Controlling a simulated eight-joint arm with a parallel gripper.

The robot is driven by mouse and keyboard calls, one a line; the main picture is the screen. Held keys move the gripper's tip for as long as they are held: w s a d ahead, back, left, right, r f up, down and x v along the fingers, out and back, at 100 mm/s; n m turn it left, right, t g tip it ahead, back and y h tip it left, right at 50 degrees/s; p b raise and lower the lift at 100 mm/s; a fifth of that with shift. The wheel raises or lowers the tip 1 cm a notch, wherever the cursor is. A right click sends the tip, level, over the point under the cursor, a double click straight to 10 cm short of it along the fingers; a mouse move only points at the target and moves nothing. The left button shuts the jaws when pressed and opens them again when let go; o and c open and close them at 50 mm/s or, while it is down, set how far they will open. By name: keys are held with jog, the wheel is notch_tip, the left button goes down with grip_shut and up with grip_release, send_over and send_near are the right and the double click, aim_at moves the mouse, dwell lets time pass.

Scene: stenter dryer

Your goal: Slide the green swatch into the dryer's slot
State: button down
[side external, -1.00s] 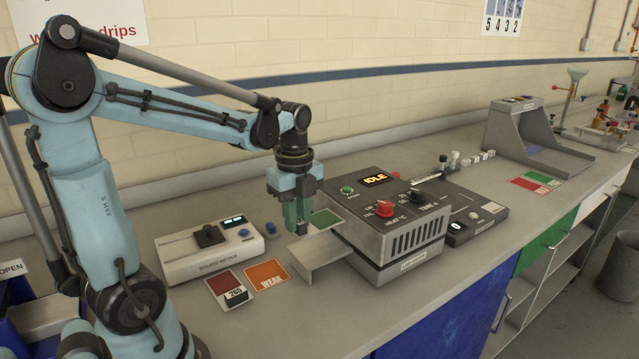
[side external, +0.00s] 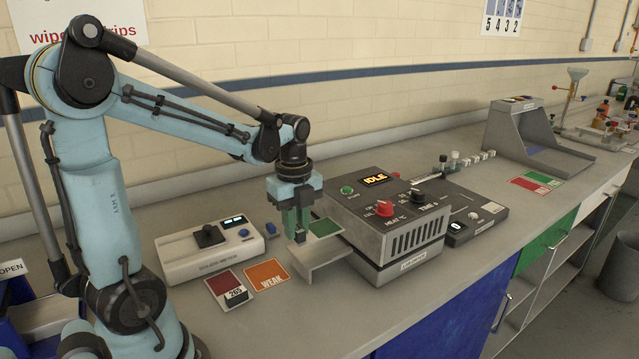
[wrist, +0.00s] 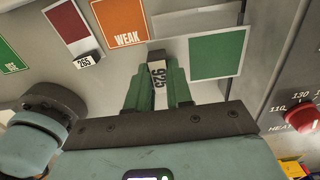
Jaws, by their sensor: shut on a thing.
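The green swatch (side external: 325,228) is a flat green square with a pale border, held roughly level beside the dryer (side external: 385,225). It also shows in the wrist view (wrist: 218,53). My gripper (side external: 299,240) is shut on its numbered end tab, seen between the fingers (wrist: 158,75). The swatch extends from the fingers toward the dryer, above the grey ledge (side external: 320,256) on the dryer's left side. The dryer is a grey box with an IDLE display (side external: 375,179). The slot itself is hidden, and I cannot tell whether the swatch's far edge touches or enters it.
A red swatch (side external: 224,284) labelled 265 and an orange WEAK card (side external: 267,273) lie on the bench below. A white meter (side external: 210,252) stands to the left. A dark balance-like box (side external: 470,215) stands right of the dryer. The bench front (side external: 330,320) is clear.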

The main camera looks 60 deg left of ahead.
aim_at(331, 225)
jog(key=shift+w+f, duration=0.1)
jog(key=shift+f, duration=2.2)
jog(key=shift+w, duration=0.15)
jog(key=shift+w, duration=0.95)
jog(key=shift+w, duration=0.25)
jog(key=shift+w, duration=1.25)
jog(key=shift+w, duration=0.2)
jog(key=shift+w, duration=1.1)
jog(key=shift+w, duration=0.25)
